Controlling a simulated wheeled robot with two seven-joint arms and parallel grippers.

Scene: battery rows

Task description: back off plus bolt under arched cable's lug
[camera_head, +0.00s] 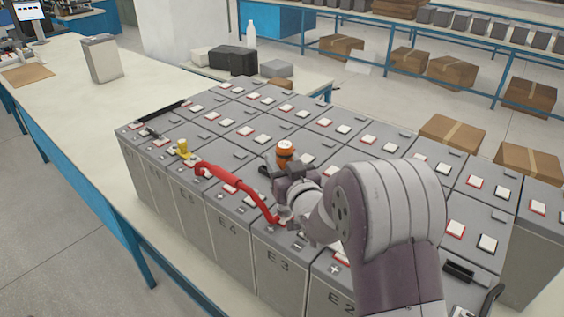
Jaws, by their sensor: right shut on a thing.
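A red arched cable (228,178) rises over the front row of grey batteries. Its left end is near the battery marked E5, and its right end comes down on the battery marked E3 (278,266). My right gripper (284,188) is above that right end, shut on an upright tool with an orange top (285,150). The tool's lower end is close to the cable's right lug; the gripper and wrist partly hide the lug and bolt, so I cannot tell whether they touch. My left gripper is out of view.
A yellow piece (182,147) stands near the cable's left end. A black bar (162,110) lies on the batteries at the far left. Rows of batteries with red- and black-edged terminal pads fill the middle. The left bench (60,95) has free room.

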